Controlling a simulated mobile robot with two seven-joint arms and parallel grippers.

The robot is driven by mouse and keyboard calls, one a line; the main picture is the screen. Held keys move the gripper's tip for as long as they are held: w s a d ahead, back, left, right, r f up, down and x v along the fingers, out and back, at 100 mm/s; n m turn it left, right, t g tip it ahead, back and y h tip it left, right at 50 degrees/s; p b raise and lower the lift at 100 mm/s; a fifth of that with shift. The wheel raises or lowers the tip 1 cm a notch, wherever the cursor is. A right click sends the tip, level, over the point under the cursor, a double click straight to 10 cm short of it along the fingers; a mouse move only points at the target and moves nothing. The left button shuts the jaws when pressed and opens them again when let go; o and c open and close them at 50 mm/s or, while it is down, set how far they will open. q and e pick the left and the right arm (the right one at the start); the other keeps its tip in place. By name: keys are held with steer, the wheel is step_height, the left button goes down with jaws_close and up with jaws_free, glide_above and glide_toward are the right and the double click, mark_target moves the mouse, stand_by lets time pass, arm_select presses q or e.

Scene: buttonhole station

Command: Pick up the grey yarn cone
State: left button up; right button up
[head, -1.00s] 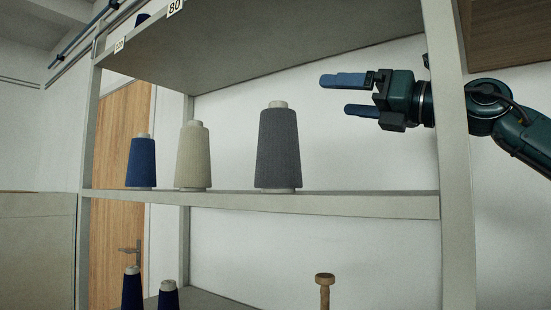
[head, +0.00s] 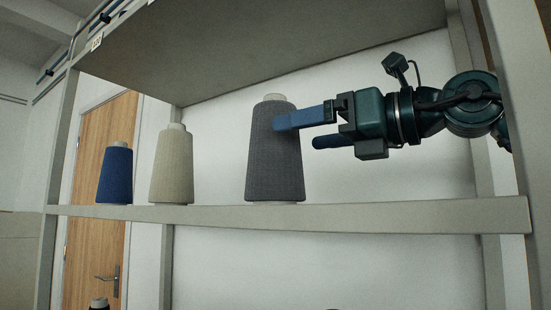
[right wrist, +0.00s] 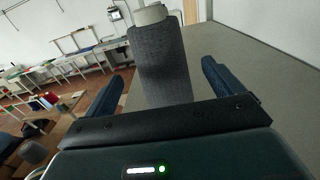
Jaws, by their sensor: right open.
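The grey yarn cone (head: 274,160) stands upright on the middle shelf board (head: 330,217), rightmost of the cones there. My right gripper (head: 296,130) comes in from the right, open, with blue fingers. In the head view one finger overlaps the cone's upper right side and the other ends just right of the cone. In the right wrist view the grey cone (right wrist: 161,65) shows beyond and between the two spread fingers (right wrist: 160,88). I cannot tell whether a finger touches it. My left gripper is not in view.
A cream cone (head: 172,168) and a blue cone (head: 115,175) stand to the left on the same board. An upper shelf (head: 270,50) hangs above. A shelf upright (head: 510,120) stands at right. Behind is a white wall and a wooden door (head: 105,180).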

mark_target(287, 136)
steer(key=p+x, duration=0.1)
steer(key=x, duration=0.5)
steer(key=shift+w+a+p, duration=0.25)
steer(key=shift+p, duration=0.1)
steer(key=shift+c, duration=0.4)
steer(key=shift+r, duration=0.1)
steer(key=c, duration=1.1)
